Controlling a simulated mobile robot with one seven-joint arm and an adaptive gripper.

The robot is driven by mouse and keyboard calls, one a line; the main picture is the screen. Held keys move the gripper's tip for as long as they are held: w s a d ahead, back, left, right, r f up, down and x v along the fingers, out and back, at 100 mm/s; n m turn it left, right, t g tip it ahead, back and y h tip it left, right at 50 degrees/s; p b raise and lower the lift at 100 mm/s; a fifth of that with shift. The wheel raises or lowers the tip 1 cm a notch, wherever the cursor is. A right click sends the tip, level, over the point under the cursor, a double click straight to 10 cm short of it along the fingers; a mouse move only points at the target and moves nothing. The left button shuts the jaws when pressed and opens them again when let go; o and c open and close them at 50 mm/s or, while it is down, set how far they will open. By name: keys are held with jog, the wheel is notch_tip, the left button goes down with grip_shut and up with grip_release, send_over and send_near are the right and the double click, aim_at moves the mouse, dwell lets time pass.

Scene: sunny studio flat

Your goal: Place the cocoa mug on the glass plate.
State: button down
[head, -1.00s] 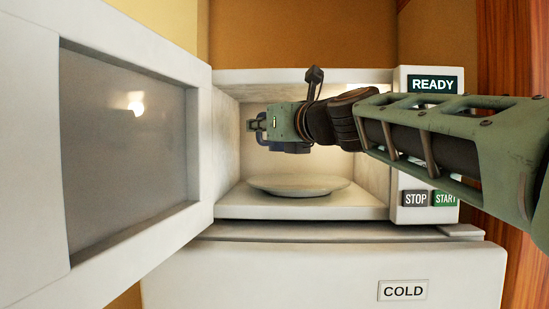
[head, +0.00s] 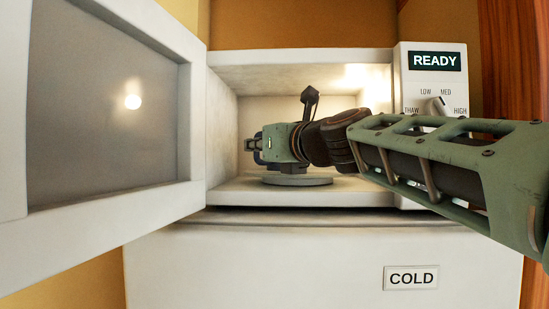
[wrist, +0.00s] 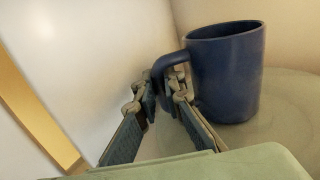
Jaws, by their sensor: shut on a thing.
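The cocoa mug (wrist: 225,75) is dark blue and upright in the wrist view. My gripper (wrist: 165,82) is shut on its handle, from the left of the mug's body. The glass plate (wrist: 288,108) is a pale round disc under and around the mug's base; I cannot tell whether the base touches it. In the head view the plate (head: 297,180) lies on the floor of an open microwave (head: 225,190). My gripper (head: 262,145) is inside, low over the plate, and hides most of the mug.
The microwave door (head: 110,110) stands open at the left. Its side walls and ceiling surround my gripper. The panel at the right has a READY display (head: 434,61) and a power dial (head: 437,105). A white front labelled COLD (head: 411,278) is below.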

jog(key=shift+w+d, duration=0.1)
jog(key=shift+w, duration=0.15)
jog(key=shift+s, duration=0.15)
jog(key=c, duration=2)
grip_release()
jog(key=shift+f, duration=0.1)
jog(key=shift+c, duration=0.2)
